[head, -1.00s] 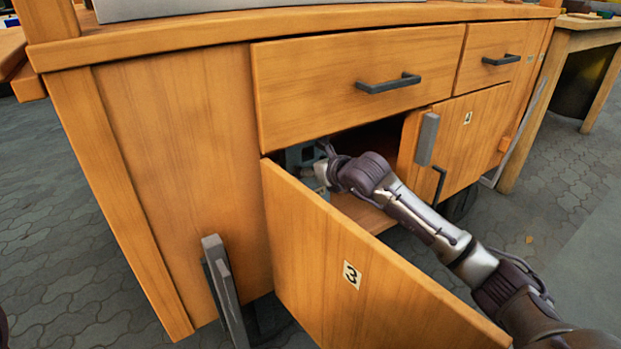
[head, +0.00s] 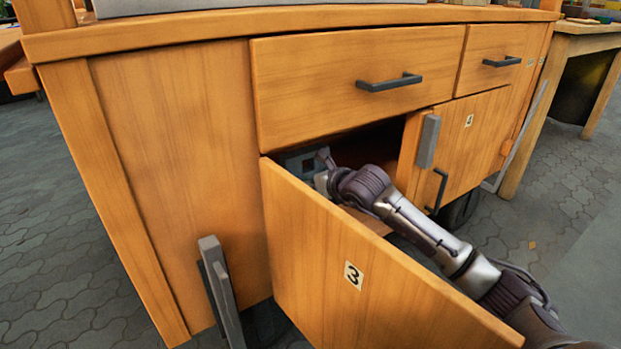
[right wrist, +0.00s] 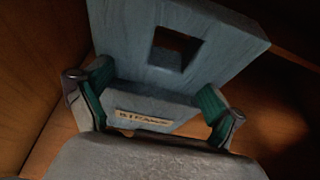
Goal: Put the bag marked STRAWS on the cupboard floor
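A pale blue-grey object (right wrist: 150,92) with a square opening and a small pale label strip shows in the right wrist view. In the head view my right gripper (head: 325,170) reaches into the cupboard over the open door. The cupboard floor (head: 368,219) is mostly hidden. My left gripper is out of view.
The open door marked 3 (head: 330,262) stands in front of the cupboard, close below my right arm. A drawer (head: 330,85) is shut above the opening. Door 4 (head: 468,145) is shut on the right. Wooden walls (right wrist: 40,50) surround the object.

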